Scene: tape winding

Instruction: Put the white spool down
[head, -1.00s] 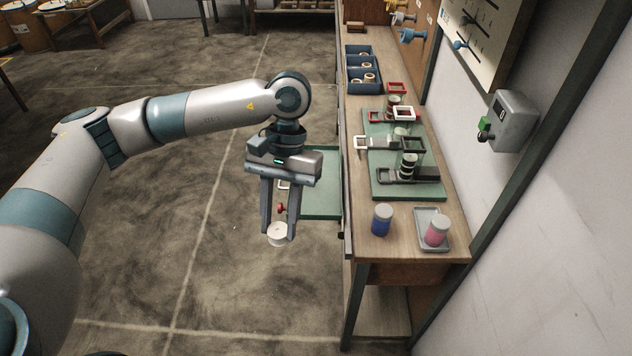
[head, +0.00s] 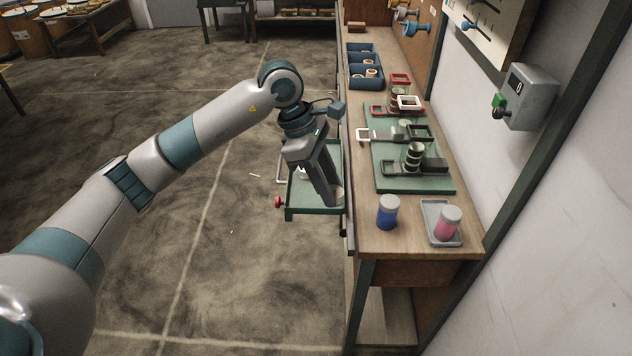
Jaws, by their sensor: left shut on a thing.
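My left gripper (head: 332,197) is shut on the white spool (head: 339,193). The gripper points down at the left edge of the workbench, over the right side of a green tray (head: 303,211). The spool is largely hidden by the fingers, and only a pale part of it shows. I cannot tell whether it touches the tray or hangs above it. My right gripper is not in view.
The workbench (head: 400,246) holds a green mat (head: 383,182) with winding fixtures, a blue jar (head: 388,211) and a pink jar (head: 448,222) on a grey tray (head: 428,208). Blue bins (head: 366,83) stand farther back. A red knob (head: 278,202) is beside the green tray.

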